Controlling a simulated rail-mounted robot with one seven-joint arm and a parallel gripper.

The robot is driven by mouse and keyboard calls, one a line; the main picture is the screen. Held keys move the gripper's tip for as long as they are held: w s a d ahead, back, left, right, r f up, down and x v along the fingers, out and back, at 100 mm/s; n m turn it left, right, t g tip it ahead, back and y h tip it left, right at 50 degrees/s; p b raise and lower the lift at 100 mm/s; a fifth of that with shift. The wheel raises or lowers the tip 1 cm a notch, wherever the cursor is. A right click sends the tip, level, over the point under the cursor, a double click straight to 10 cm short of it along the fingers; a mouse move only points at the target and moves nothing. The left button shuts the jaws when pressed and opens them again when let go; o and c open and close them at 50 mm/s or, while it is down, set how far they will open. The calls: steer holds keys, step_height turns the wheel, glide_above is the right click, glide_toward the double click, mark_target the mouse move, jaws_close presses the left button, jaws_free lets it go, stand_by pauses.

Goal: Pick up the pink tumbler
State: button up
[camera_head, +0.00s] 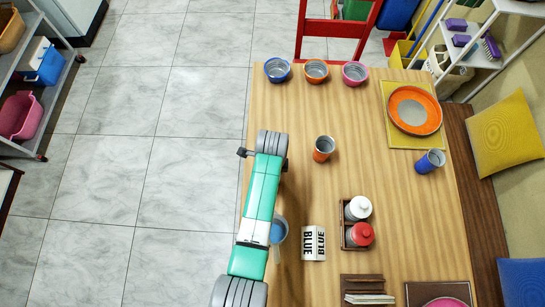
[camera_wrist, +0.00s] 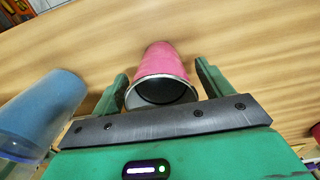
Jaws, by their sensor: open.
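The pink tumbler (camera_wrist: 160,60) is in the wrist view, its silvery rim and dark open mouth toward the camera. My gripper (camera_wrist: 161,73) is open, with one green finger on each side of the tumbler. Small gaps seem to show between the fingers and the tumbler; I cannot tell if either touches. In the head view my arm covers this spot, so I cannot make out the pink tumbler or the fingers there.
A blue vessel (camera_wrist: 40,115) stands close to the left finger; a blue cup (camera_head: 278,230) shows beside my arm. Several bowls line the far edge.

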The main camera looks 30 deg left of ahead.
steer(key=shift+f, duration=0.65)
steer(key=shift+c, duration=0.2)
steer(key=c, duration=1)
steer(key=shift+r, duration=0.1)
step_height(320, 180, up, 4)
steer(key=shift+w+f+p, duration=0.1)
steer(key=shift+p, duration=0.55)
steer(key=s+a+p, duration=0.1)
steer(key=s, duration=0.4)
steer(key=s+a, duration=0.2)
steer(key=s, duration=0.3)
steer(key=s+a+r+p, duration=0.1)
steer(key=s+a, duration=0.1)
steer(key=s, duration=0.3)
steer(key=shift+a+p, duration=0.25)
steer(key=shift+p, duration=0.05)
